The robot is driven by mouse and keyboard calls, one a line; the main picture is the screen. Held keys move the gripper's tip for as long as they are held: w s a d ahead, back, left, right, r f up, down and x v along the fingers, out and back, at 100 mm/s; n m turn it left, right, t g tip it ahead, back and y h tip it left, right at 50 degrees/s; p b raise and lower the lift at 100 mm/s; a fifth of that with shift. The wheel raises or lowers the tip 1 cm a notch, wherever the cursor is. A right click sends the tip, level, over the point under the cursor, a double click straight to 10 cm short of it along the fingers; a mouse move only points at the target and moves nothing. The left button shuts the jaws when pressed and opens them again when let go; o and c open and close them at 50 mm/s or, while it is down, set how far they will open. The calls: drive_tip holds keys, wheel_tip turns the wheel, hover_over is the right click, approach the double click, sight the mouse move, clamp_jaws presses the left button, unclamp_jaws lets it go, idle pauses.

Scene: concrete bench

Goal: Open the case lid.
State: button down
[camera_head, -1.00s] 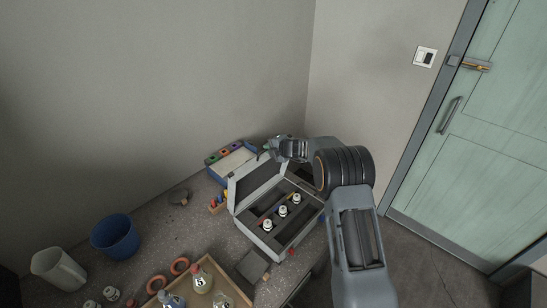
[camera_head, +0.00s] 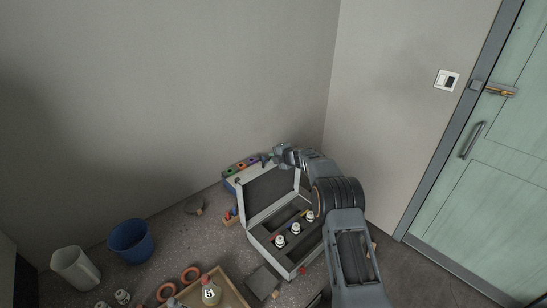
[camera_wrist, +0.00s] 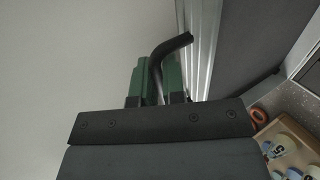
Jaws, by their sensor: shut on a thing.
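The grey case (camera_head: 293,269) stands on the bench with its lid (camera_head: 270,189) raised well up from the base, its dark lining facing the front. My gripper (camera_head: 270,158) is at the lid's top edge. In the wrist view my gripper's green fingers (camera_wrist: 155,82) are closed around a bent black handle (camera_wrist: 172,47) beside the lid's ribbed metal edge (camera_wrist: 201,40). The case base holds several white-capped vials (camera_head: 295,228) in dark foam. The exact grip on the handle is partly hidden by the finger mount.
A tray with colored rings (camera_head: 240,167) is behind the lid. A blue bucket (camera_head: 130,241), a white container (camera_head: 75,268), red rings (camera_head: 190,274) and a wooden tray with bottles (camera_head: 231,289) are left and front. The wall rises close behind; a door (camera_head: 480,190) is at right.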

drive_tip(key=shift+d, duration=0.15)
drive_tip(key=c, duration=1.2)
unclamp_jaws()
drive_tip(key=shift+f, duration=0.1)
drive_tip(key=shift+c, duration=0.2)
drive_tip(key=shift+s, duration=0.1)
drive_tip(key=b+v, duration=0.3)
drive_tip(key=v, duration=1)
drive_tip(key=shift+s+d+r+b, duration=0.2)
drive_tip(key=shift+r+b, duration=0.05)
drive_tip(key=shift+b, duration=0.15)
drive_tip(key=shift+o, duration=0.2)
